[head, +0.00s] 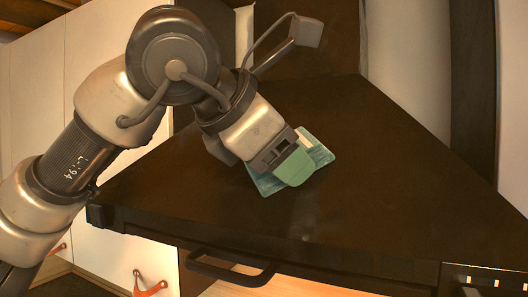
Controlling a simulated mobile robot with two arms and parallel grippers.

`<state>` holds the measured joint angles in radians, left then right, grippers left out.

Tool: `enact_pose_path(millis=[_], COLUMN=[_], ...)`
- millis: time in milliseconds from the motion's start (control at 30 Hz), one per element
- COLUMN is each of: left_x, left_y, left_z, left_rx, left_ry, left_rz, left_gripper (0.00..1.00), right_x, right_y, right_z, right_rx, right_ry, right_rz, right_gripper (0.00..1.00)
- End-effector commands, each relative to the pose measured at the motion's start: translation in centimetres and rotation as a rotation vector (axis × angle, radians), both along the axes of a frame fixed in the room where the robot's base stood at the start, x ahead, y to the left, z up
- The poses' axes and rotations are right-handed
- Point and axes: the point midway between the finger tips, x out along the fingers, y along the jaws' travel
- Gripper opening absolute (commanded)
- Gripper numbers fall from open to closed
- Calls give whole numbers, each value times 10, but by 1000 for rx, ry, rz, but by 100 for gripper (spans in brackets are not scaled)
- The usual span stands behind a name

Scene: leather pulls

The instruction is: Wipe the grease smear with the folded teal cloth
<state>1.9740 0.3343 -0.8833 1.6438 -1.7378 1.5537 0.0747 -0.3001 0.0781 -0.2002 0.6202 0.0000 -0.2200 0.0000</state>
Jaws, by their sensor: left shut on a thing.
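The folded teal cloth (265,184) lies on the dark worktop (400,190), in the middle of the head view. Its edges show on both sides of my left gripper (292,166), which reaches down onto it from the upper left. My left gripper is shut on the cloth; a smooth green piece at its tip hides the cloth's middle. A faint pale mark (305,238) on the worktop, nearer the front edge, may be the grease smear; it is too dim to be sure. My right gripper is not in view.
A black bar handle (230,272) sits below the worktop's front edge, over an opening with a light wood inside. White cabinet doors (100,245) with orange leather pulls (150,286) stand at the left. The worktop right of the cloth is clear.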

Motion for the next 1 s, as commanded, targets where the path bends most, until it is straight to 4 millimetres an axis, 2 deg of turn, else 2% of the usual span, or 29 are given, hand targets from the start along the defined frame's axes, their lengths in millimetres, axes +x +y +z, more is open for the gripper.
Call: enact_pose_path(millis=[267, 600, 833, 1000], left_x=[2, 13, 16, 21], left_y=[4, 29, 37, 49], left_z=[-1, -1, -1, -1], left_rx=[0, 0, 0, 0], left_ry=[0, 2, 1, 1], left_rz=[2, 3, 3, 4], left_gripper=[42, 42, 42, 42], right_x=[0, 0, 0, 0], right_y=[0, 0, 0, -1], right_z=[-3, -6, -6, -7], right_rx=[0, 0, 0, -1], right_ry=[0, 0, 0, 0], right_rz=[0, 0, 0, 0], right_gripper=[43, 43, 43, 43])
